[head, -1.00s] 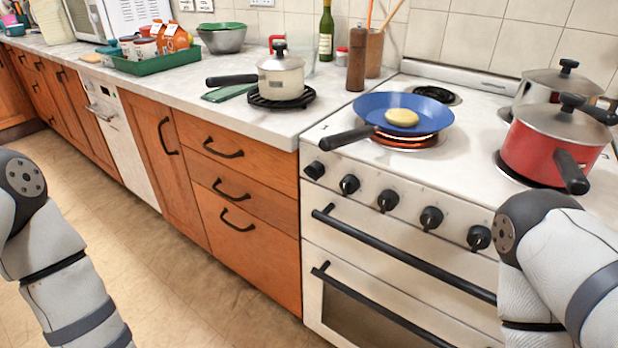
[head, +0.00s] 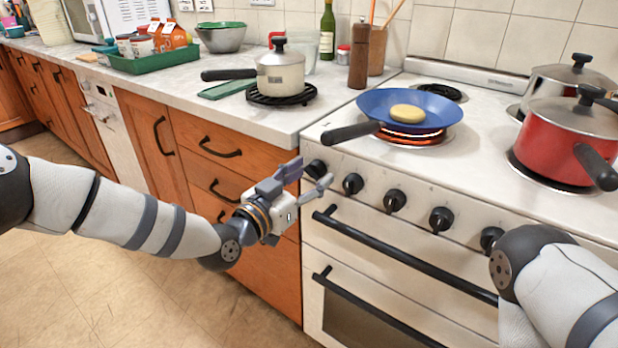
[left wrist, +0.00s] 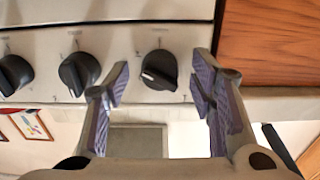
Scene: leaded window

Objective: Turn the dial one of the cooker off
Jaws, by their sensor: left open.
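The cooker (head: 420,180) has a row of black dials along its white front panel. The leftmost dial (head: 315,168) is at the end next to the wooden drawers, partly hidden by my gripper. My left gripper (head: 309,176) is open in front of it. In the left wrist view, that dial (left wrist: 158,70) shows between the spread fingertips (left wrist: 161,74), with a pale pointer mark, and no finger clearly touches it. Two more dials (left wrist: 79,73) (left wrist: 15,74) show beside it. My right gripper is out of view.
A blue pan (head: 378,103) with a yellow round food piece (head: 407,113) stands on a glowing red hob ring (head: 412,139); its handle projects left above the dials. A red pot (head: 570,140) stands at right. A black oven rail (head: 400,255) runs below the dials.

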